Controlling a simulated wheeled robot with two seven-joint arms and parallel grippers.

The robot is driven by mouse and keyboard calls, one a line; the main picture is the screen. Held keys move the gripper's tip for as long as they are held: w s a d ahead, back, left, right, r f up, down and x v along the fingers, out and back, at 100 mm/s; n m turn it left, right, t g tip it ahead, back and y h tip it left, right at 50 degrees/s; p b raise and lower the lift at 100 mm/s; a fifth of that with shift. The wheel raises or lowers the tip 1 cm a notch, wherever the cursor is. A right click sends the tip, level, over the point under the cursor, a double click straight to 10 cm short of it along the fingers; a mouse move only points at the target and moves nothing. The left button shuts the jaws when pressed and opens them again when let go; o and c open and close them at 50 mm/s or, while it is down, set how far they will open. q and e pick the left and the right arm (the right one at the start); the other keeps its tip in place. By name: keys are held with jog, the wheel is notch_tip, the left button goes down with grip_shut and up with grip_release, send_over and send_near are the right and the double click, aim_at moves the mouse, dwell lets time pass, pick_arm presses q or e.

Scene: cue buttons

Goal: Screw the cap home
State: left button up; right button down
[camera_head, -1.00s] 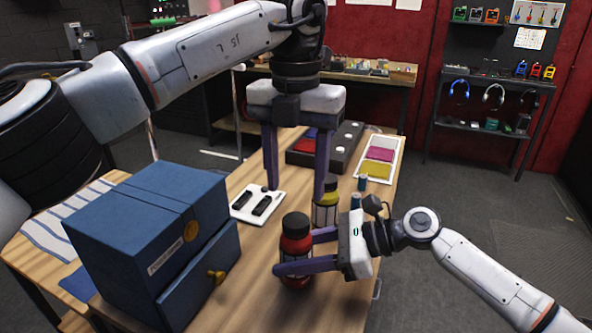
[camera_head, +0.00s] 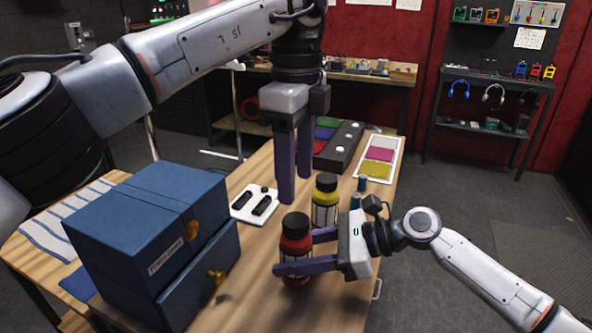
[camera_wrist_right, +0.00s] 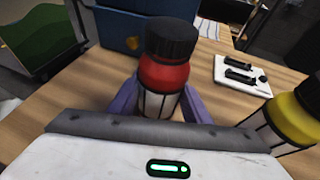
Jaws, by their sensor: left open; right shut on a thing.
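A red bottle (camera_head: 296,247) with a black cap (camera_head: 295,225) stands upright on the wooden table. My right gripper (camera_head: 290,252) is shut on the bottle's body from the right. The right wrist view also shows the red bottle (camera_wrist_right: 164,78) between the fingers, with the black cap (camera_wrist_right: 171,38) on top. My left gripper (camera_head: 296,198) is open, fingers pointing down, above and behind the black cap and apart from it. Whether the cap sits fully down cannot be told.
A yellow bottle (camera_head: 326,202) with a black cap stands close behind the red one. A blue box (camera_head: 150,235) with a drawer stands at left. A white plate (camera_head: 256,204) with black slots lies behind it. Small blue-capped items (camera_head: 356,200) stand at right.

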aim_at(296, 220)
pick_arm(q)
jog(key=shift+f, duration=0.1)
jog(key=shift+f, duration=3.9)
